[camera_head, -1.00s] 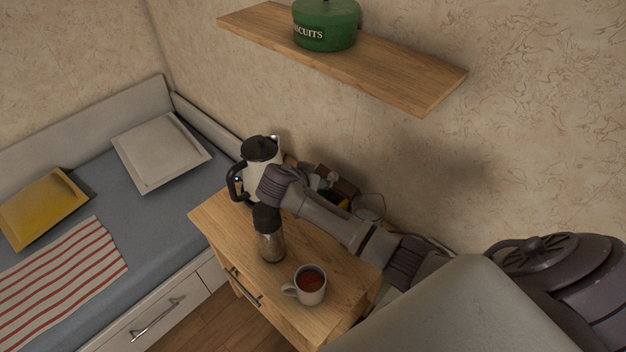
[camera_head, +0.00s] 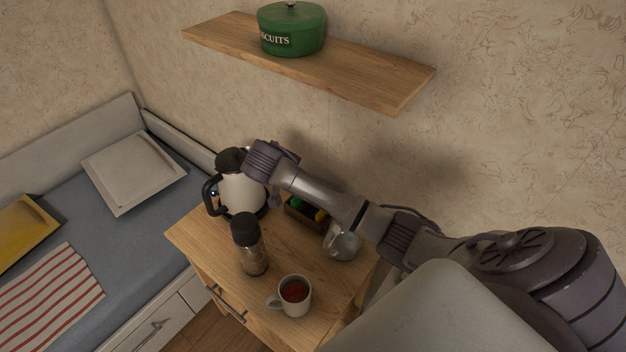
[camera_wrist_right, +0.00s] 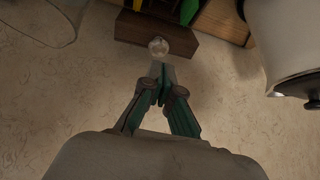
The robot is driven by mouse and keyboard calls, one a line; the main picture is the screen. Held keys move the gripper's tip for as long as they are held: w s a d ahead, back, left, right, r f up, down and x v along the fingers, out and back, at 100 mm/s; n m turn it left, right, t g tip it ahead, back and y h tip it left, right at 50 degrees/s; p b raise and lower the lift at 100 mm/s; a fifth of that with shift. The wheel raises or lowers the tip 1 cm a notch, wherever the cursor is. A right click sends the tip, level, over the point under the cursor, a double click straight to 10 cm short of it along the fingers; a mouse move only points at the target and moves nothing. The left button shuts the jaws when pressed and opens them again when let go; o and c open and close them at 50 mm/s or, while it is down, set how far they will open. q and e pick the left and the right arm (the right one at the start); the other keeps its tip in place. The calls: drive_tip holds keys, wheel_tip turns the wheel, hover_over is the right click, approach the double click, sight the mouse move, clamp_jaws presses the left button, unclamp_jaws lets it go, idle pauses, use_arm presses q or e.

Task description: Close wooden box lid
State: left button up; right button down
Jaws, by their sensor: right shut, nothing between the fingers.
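The wooden box (camera_head: 293,219) sits at the back of the bedside cabinet, between the kettle and the glass jar, partly hidden by my right arm. Green and yellow things show inside, so it stands open. In the right wrist view, its dark brown lid (camera_wrist_right: 190,37) is at the top, with a round, pale knob (camera_wrist_right: 158,46) on it. My right gripper (camera_wrist_right: 162,82) is shut and empty, its fingertips close to the knob; I cannot tell whether they touch. In the head view, my right arm hides most of that gripper. My left gripper is not in view.
A black-and-white kettle (camera_head: 240,192) stands left of the box, a glass jar (camera_head: 342,243) right of it. A dark-topped bottle (camera_head: 252,255) and a mug of tea (camera_head: 294,298) stand in front. A shelf (camera_head: 355,75) with a green biscuit tin (camera_head: 291,30) hangs above.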

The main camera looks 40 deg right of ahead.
drive_tip(key=d+r+m+g+y+b, duration=0.2)
drive_tip(key=d+r+m+y, duration=0.2)
drive_tip(key=d+m+y, duration=0.15)
drive_tip(key=shift+t+h, duration=0.3)
drive_tip(key=shift+h, duration=0.15)
drive_tip(key=x, duration=0.6)
drive_tip(key=p+x, duration=0.1)
drive_tip(key=x, duration=0.2)
drive_tip(key=shift+d+f, duration=0.1)
drive_tip(key=shift+d, duration=0.3)
drive_tip(key=shift+s, duration=0.1)
